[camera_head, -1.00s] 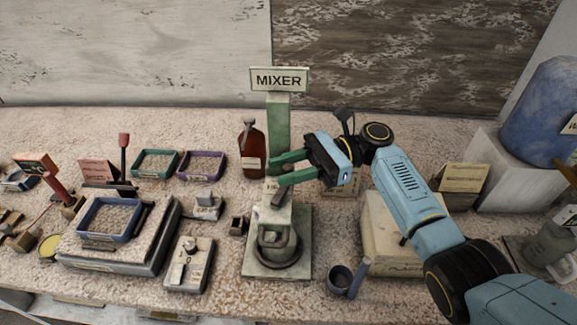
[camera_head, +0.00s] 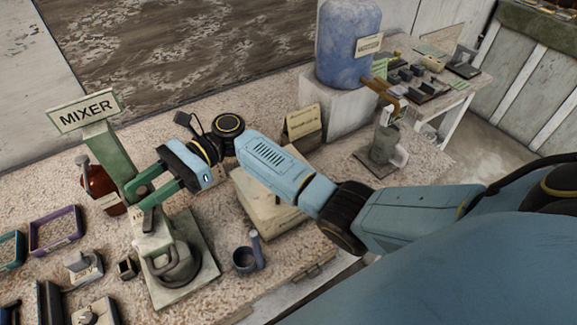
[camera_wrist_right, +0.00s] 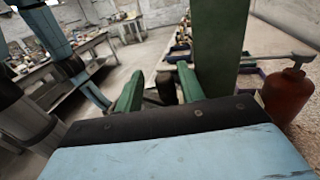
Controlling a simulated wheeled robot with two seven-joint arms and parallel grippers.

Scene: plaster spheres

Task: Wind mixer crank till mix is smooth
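The green mixer stands at the left of the head view, with its MIXER sign (camera_head: 88,110) on top of a green column (camera_head: 108,158). A grey pot (camera_head: 175,264) sits on its base plate (camera_head: 205,262). My right gripper (camera_head: 135,197) is beside the column, above the pot, with its two green fingers apart. In the right wrist view a dark stubby part (camera_wrist_right: 165,86) shows between the fingers; I cannot tell whether it is the crank handle or whether they touch it. The mix inside the pot is not visible. My left gripper is out of view.
A blue barrel (camera_head: 348,45) on a block and a grey jug (camera_head: 385,140) stand farther right. Coloured trays lie at left.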

